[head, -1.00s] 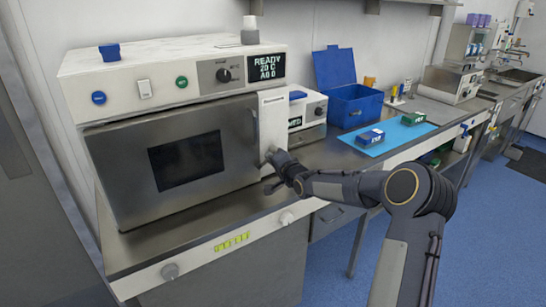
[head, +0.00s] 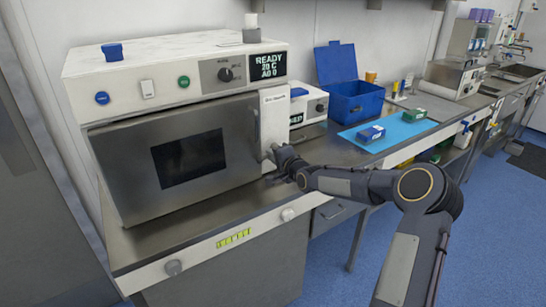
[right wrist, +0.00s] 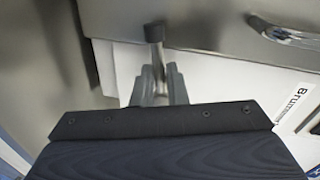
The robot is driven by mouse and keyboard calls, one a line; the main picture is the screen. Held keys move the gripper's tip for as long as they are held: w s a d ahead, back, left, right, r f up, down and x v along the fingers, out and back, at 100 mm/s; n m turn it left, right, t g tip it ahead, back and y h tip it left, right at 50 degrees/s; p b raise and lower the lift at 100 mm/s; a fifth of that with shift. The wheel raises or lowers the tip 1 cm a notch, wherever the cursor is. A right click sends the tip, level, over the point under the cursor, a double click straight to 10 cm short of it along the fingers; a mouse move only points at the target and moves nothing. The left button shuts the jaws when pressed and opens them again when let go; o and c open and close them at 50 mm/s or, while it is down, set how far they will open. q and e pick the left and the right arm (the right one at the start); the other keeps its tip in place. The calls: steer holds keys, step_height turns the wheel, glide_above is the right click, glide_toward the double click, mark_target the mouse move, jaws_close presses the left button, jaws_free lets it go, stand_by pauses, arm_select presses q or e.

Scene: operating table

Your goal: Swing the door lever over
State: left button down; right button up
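The steel steriliser door (head: 175,165) is closed, with a dark window in it. The door lever (right wrist: 154,34) shows in the right wrist view as a short bar with a dark rounded end, beside the door's edge. My right gripper (right wrist: 160,86) has its two grey fingers close on either side of the lever's shaft and appears shut on it. In the head view, my right gripper (head: 275,165) is at the lower right of the door and hides most of the lever. My left gripper is not in view.
A curved door handle (right wrist: 288,34) is near the lever. A small white device (head: 308,108), a blue open box (head: 356,104) and a blue mat (head: 405,128) with small boxes stand to the right.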

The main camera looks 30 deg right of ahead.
steer(key=o, duration=0.3)
steer(key=shift+o, duration=0.2)
steer(key=s+r+b, duration=0.1)
steer(key=s, duration=0.6)
steer(key=shift+s+d+r, duration=0.15)
steer(key=shift+s+r, duration=0.1)
steer(key=shift+s, duration=0.1)
